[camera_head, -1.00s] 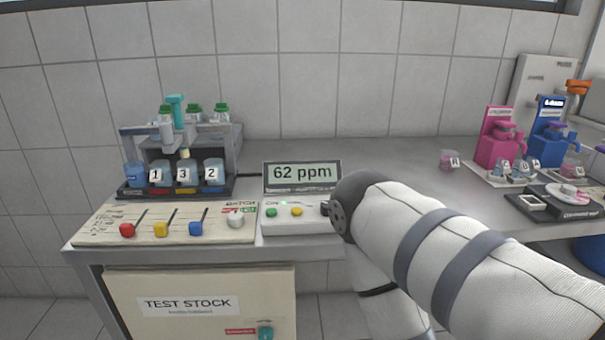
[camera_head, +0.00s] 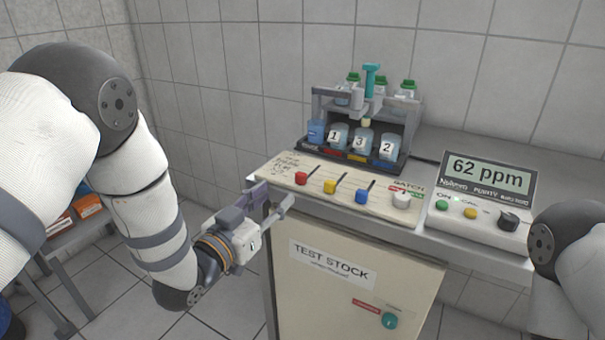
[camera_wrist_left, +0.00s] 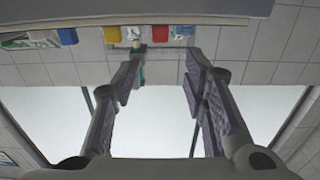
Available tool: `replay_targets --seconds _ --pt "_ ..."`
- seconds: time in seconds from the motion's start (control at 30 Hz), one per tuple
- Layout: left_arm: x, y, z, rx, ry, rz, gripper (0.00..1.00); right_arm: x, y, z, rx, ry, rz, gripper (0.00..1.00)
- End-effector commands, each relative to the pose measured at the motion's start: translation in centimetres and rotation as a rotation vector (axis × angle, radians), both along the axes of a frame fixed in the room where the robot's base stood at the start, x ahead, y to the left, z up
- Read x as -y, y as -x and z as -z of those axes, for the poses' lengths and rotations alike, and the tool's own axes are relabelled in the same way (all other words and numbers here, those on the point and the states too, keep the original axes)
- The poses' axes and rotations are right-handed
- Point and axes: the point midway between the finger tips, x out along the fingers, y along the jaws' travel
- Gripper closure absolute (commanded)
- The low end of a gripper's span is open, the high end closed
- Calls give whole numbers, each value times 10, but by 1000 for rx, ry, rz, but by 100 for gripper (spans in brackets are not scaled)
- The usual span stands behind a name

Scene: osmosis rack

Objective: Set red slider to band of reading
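The red slider (camera_head: 301,178) is the leftmost of three sliders on the cream panel (camera_head: 270,172), at the near end of its dark slot. My left gripper (camera_head: 275,197) is at the panel's left front corner, left of and below the red slider, not touching it. Its fingers are apart and empty; the left wrist view also shows them apart (camera_wrist_left: 164,60). Small coloured blocks, among them a red one (camera_wrist_left: 68,35), lie beyond the fingers there; I cannot tell what they are. The meter display (camera_head: 487,177) reads 62 ppm. My right gripper is not seen.
Yellow (camera_head: 330,187) and blue (camera_head: 362,196) sliders and a white knob (camera_head: 402,200) sit right of the red slider. Handwriting on the panel is unreadable. Behind stands a rack (camera_head: 413,115) with cups numbered 1, 3, 2. The TEST STOCK cabinet (camera_head: 350,300) is below.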

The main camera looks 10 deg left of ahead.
Motion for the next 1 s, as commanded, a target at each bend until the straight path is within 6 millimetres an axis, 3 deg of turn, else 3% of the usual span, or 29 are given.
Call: replay_targets --seconds 0.3,0.5,0.87,1.0 --pt "29 -66 7 -8 1 0 60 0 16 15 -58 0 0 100" --pt "43 -99 7 -9 1 0 60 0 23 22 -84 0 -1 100" --pt "46 -108 2 -7 0 -2 60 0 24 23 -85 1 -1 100" --pt "46 -107 2 -7 0 -2 92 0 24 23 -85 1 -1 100"
